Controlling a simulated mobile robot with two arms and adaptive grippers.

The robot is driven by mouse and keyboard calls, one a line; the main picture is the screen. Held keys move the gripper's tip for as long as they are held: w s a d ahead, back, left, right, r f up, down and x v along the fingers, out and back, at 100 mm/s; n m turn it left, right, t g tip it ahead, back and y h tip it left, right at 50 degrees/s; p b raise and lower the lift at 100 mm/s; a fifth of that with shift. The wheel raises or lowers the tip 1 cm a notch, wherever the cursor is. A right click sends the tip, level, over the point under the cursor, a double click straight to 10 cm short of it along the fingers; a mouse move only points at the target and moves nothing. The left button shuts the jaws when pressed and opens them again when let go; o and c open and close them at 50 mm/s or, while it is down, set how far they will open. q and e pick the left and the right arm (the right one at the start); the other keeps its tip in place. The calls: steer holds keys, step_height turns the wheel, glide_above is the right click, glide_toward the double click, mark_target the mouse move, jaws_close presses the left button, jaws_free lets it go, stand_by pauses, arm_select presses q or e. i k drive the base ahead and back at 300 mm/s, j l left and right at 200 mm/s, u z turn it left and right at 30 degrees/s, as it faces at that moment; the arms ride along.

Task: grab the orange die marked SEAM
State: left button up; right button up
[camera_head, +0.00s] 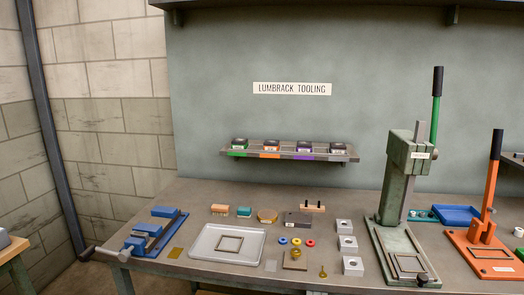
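A wall shelf (300,153) carries several dark dies in a row. The die with an orange band (271,146) is second from the left, above an orange strip on the shelf edge. It has a small white label, and the lettering is too small to read. A green-banded die (240,144) sits to its left and a purple-banded die (304,146) to its right. Another dark die (337,147) is at the right end. Neither of my grippers is in view.
The workbench (200,195) below holds a blue vise (150,234), a grey tray (204,254), small blocks and rings. A tall green press (402,190) stands right of the shelf, with an orange press (483,235) beyond it. The space before the shelf is clear.

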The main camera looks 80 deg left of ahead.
mark_target(269, 145)
steer(key=u, duration=2.55)
